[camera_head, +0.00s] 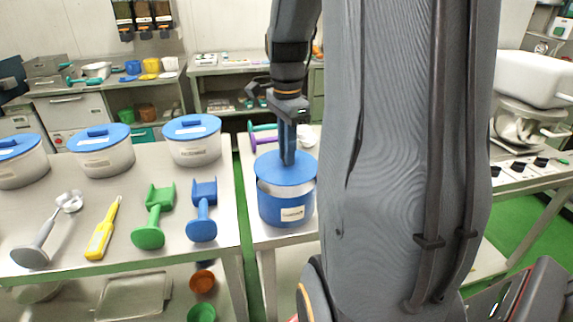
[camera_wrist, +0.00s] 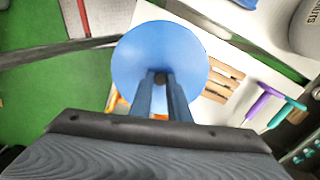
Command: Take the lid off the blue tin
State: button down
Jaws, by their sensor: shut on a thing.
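The blue tin (camera_head: 284,208) with a pale label stands on the right-hand table. Its round blue lid (camera_head: 268,170) is level over it, and a pale band shows between the lid's edge and the tin's blue wall. I cannot tell surely whether the lid is clear of the rim. My gripper (camera_head: 288,160) points straight down at the lid's middle. In the wrist view, the fingers of my gripper (camera_wrist: 161,78) are shut on the small knob at the centre of the lid (camera_wrist: 135,60). The lid hides the tin there.
White tins with blue lids (camera_head: 193,140) stand on the left table. A green scoop (camera_head: 152,225), a blue scoop (camera_head: 202,220) and a yellow tool (camera_head: 102,232) lie in front of them. A wooden slatted rack (camera_wrist: 222,85) and purple and teal-handled tools (camera_wrist: 262,100) lie near the lid.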

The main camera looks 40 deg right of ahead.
notch_tip(320, 180, up, 6)
jog(key=shift+r+b, duration=0.15)
jog(key=shift+b, duration=0.25)
jog(key=shift+r+p, duration=1.55)
jog(key=shift+s, duration=0.1)
